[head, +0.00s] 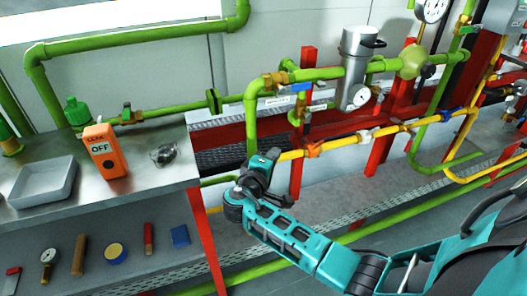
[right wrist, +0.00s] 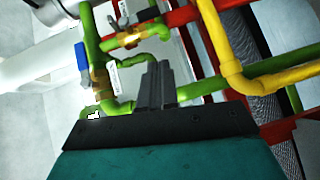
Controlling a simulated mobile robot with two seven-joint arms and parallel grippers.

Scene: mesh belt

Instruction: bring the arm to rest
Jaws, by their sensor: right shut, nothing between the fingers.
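My right arm (head: 310,245) comes in from the lower right in the head view. Its teal and black right gripper (head: 262,165) is in front of the green and yellow pipes, just right of the workbench. In the right wrist view the fingers of the right gripper (right wrist: 155,85) are together with nothing between them. They point toward a green pipe (right wrist: 225,86) and a yellow pipe (right wrist: 222,45); I cannot tell how close they are. My left gripper is in neither view.
Several tools lie on a lower shelf. Red posts (head: 298,160) and valves stand behind the gripper.

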